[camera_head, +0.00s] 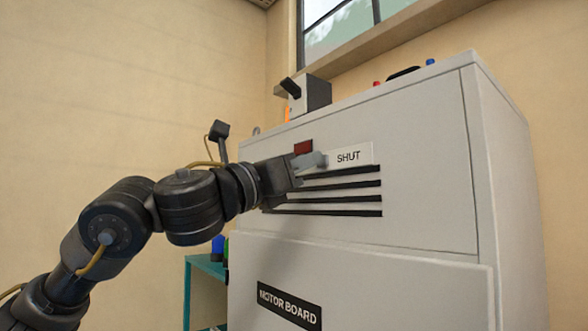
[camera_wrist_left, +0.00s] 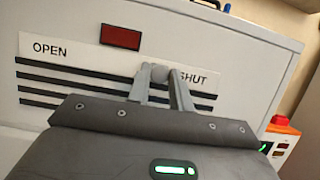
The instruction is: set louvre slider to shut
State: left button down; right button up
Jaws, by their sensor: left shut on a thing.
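The louvre slider's grey round knob (camera_wrist_left: 160,74) shows in the left wrist view between my fingertips, just left of the word SHUT on the white label strip (camera_wrist_left: 100,62). OPEN is printed at the strip's left end. My left gripper (camera_head: 312,161) is shut on the knob; it also shows in the left wrist view (camera_wrist_left: 161,72). In the head view the gripper hides the knob and the OPEN end, while the SHUT end (camera_head: 350,156) is clear. Dark louvre slots (camera_head: 345,184) run below the strip. My right gripper is not in view.
The slider is on the front of a large grey cabinet (camera_head: 420,150). A red plate (camera_head: 303,147) sits just above the strip. A MOTOR BOARD sign (camera_head: 289,305) is lower down. A dark-handled switch box (camera_head: 312,95) stands on top. A teal stand (camera_head: 205,266) is at left.

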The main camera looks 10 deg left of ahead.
pick_arm(q)
jog(key=c, duration=1.6)
grip_release()
jog(key=shift+d+f, duration=0.1)
jog(key=shift+d, duration=0.05)
jog(key=o, duration=0.3)
jog(key=shift+s+d, duration=0.15)
jog(key=shift+s, duration=0.05)
jog(key=b+v, duration=0.4)
jog(key=v, duration=0.6)
jog(key=shift+s+a, duration=0.25)
jog(key=shift+s, duration=0.05)
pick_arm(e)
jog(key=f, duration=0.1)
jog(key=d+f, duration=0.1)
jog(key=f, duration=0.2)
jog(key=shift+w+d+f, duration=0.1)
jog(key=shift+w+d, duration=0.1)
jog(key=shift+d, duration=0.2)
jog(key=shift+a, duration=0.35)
